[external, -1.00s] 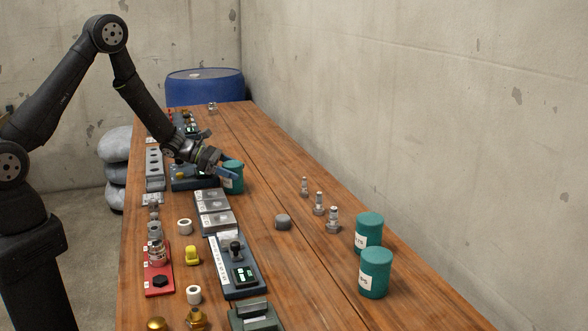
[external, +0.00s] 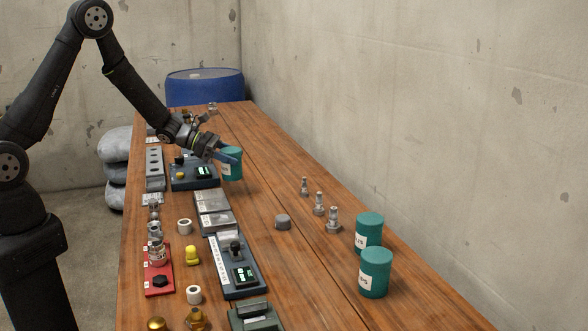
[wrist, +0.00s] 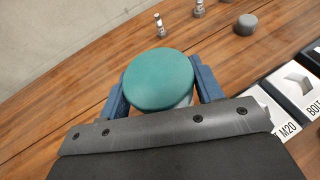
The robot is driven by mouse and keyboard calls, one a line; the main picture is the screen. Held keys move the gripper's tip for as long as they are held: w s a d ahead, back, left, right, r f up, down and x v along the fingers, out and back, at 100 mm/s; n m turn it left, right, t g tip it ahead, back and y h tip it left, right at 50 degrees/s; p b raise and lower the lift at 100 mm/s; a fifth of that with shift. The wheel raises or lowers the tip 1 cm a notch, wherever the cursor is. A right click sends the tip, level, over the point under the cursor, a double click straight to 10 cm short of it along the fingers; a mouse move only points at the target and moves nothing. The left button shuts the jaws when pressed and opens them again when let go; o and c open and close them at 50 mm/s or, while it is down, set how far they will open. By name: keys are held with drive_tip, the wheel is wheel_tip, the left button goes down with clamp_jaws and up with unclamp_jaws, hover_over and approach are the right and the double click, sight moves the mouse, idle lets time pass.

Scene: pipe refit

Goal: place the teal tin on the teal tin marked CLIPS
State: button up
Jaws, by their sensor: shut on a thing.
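My gripper (external: 226,158) is shut on a teal tin (external: 233,166), with its blue fingers on both sides. The tin looks upright and a little above the table. In the wrist view its round teal lid (wrist: 160,79) sits between the fingers. Two more teal tins stand upright at the right of the table in the external view, a farther one (external: 369,232) and a nearer one (external: 376,272). Both have white labels, too small for me to read, so I cannot tell which is marked CLIPS. My gripper is well behind and left of them.
Several grey metal fittings (external: 319,204) and a grey round piece (external: 282,221) stand between my gripper and the two tins. Dark trays (external: 238,278), a red plate (external: 157,282) and a yellow part (external: 192,256) line the left side. The wooden table (external: 290,275) has bare room mid-right.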

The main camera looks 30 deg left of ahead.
drive_tip(key=s+d+r, duration=0.4)
drive_tip(key=s+r, duration=0.1)
drive_tip(key=s, duration=0.3)
drive_tip(key=s+d+r+m+g, duration=0.1)
drive_tip(key=s+d, duration=0.2)
drive_tip(key=d, duration=0.6)
drive_tip(key=s+d+r+m+g+h, duration=0.1)
drive_tip(key=s+d, duration=0.3)
drive_tip(key=d, duration=0.5)
drive_tip(key=s+d+r+m+g, duration=0.1)
drive_tip(key=s+d+g, duration=0.15)
drive_tip(key=d, duration=0.65)
drive_tip(key=s+d+r+m, duration=0.1)
drive_tip(key=s+d+r, duration=0.2)
drive_tip(key=s+d, duration=0.7)
drive_tip(key=s+d+r+m, duration=0.1)
drive_tip(key=s+d+r, duration=0.3)
drive_tip(key=s+d, duration=0.55)
hover_over(377, 254)
wheel_tip(377, 254, down, 7)
drive_tip(key=shift+g, duration=0.25)
drive_tip(key=shift+f, duration=2.05)
